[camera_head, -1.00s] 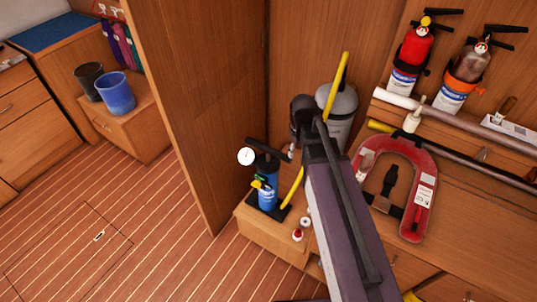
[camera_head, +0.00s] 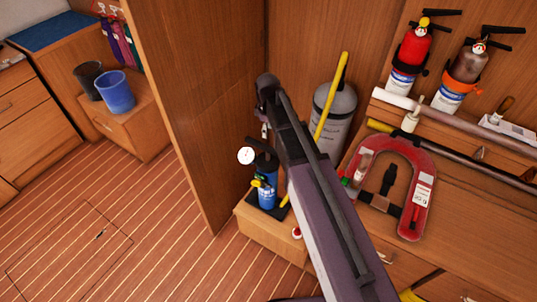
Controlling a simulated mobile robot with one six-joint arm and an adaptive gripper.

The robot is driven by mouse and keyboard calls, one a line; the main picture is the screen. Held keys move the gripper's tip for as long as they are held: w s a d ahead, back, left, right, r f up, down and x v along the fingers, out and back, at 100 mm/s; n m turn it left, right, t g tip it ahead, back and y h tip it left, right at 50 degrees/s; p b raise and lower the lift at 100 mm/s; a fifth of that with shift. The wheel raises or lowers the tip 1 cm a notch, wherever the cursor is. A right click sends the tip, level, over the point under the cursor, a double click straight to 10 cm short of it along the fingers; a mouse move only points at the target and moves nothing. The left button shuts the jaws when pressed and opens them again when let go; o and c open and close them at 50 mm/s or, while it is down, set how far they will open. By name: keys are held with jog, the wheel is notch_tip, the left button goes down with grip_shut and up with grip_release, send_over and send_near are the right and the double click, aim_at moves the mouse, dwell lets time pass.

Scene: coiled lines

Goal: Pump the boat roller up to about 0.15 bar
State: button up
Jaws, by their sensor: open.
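A blue hand pump (camera_head: 267,192) stands upright on the low wooden ledge, with a dark T-handle (camera_head: 262,149) at its top. A round white gauge (camera_head: 246,155) sits at its upper left; its reading is too small to tell. My gripper (camera_head: 265,131) is open, just above the pump handle in the picture. Only a small pale part of it shows below my wrist, and my arm hides the rest. I cannot tell whether it touches the handle. I cannot make out the boat roller for sure; a yellow piece (camera_head: 410,296) shows at the bottom edge.
A grey cylinder (camera_head: 333,118) and a yellow pole (camera_head: 331,95) stand right of my arm. A red horseshoe-shaped float (camera_head: 421,185) lies on the counter. A wooden partition (camera_head: 196,100) rises left of the pump. The striped floor (camera_head: 120,215) at left is clear.

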aim_at(268, 159)
jog(key=shift+f, duration=0.1)
notch_tip(268, 159, down, 14)
jog(key=b, duration=1.3)
jog(key=shift+r+b, duration=0.2)
jog(key=shift+b, duration=0.15)
jog(key=shift+c, duration=0.2)
jog(key=shift+r, duration=0.1)
grip_shut()
